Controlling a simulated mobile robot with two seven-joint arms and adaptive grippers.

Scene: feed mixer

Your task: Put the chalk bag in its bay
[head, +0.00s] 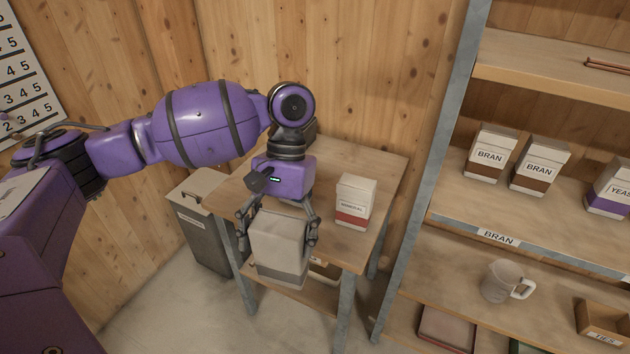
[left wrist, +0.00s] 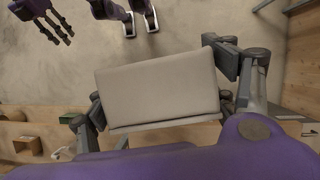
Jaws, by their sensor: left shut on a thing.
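My left gripper (head: 278,232) is shut on a pale box-shaped bag (head: 277,240) with a grey band at its base. The fingers grip its two sides, and it is held near the table's front left edge. No label shows on the faces in view, so I cannot read whether it is the chalk bag. Its plain pale face fills the middle of the left wrist view (left wrist: 158,88). No bay marked for chalk is in view. My right gripper does not show in the head view.
A red-banded bag (head: 355,203) stands on the wooden table (head: 375,155). A grey bin (head: 195,235) is left of it. The right shelf holds bran bags (head: 490,155) (head: 538,167), a yeast bag (head: 610,188), a jug (head: 505,283) and a ties box (head: 601,325). A bran label (head: 498,238) marks its edge.

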